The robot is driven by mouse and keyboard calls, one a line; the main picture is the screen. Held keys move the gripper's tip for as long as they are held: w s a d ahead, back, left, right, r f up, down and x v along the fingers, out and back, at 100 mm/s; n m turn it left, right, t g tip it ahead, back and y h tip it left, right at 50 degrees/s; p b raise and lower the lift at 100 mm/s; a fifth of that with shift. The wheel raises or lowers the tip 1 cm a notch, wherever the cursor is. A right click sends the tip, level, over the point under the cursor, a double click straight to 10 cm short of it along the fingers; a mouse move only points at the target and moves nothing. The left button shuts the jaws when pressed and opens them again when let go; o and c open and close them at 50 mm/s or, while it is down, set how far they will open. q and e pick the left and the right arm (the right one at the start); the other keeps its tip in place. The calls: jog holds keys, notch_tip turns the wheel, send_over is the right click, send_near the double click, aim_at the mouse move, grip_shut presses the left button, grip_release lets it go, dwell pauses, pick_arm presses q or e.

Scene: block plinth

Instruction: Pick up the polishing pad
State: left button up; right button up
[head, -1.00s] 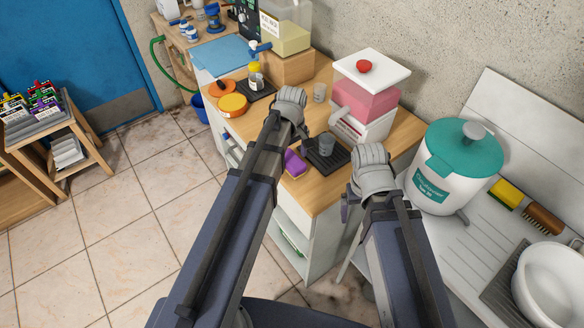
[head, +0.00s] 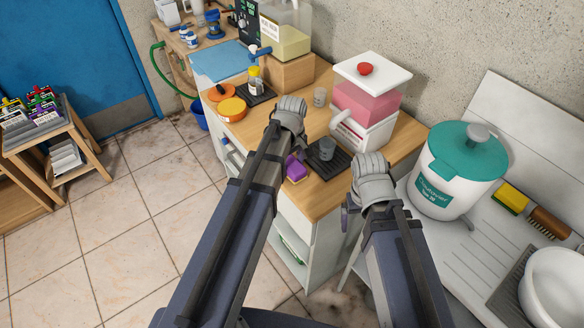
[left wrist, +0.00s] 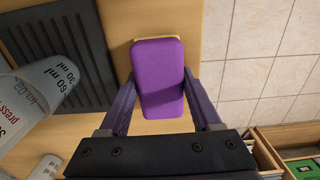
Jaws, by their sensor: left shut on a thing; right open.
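The polishing pad, a purple block with a thin yellow underside, shows at the front edge of the wooden worktop in the head view (head: 296,168). It also shows in the left wrist view (left wrist: 158,78). My left gripper (left wrist: 159,88) is shut on it, one finger against each long side. In the head view my left wrist partly hides the fingers. I cannot tell whether the pad still touches the worktop. My right gripper (head: 347,212) is open and empty, low in front of the worktop's right end; its fingertips are hard to make out.
A dark ribbed mat (head: 336,163) with a grey measuring cup (head: 327,148) lies just right of the pad. A pink-and-white dispenser (head: 364,108) stands behind. A teal-lidded bucket (head: 452,185) stands on the right counter.

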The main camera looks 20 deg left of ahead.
aim_at(292, 164)
pick_arm(q)
jog(key=c, duration=0.5)
notch_tip(292, 164, up, 10)
jog(key=p, duration=1)
jog(key=shift+c, duration=0.2)
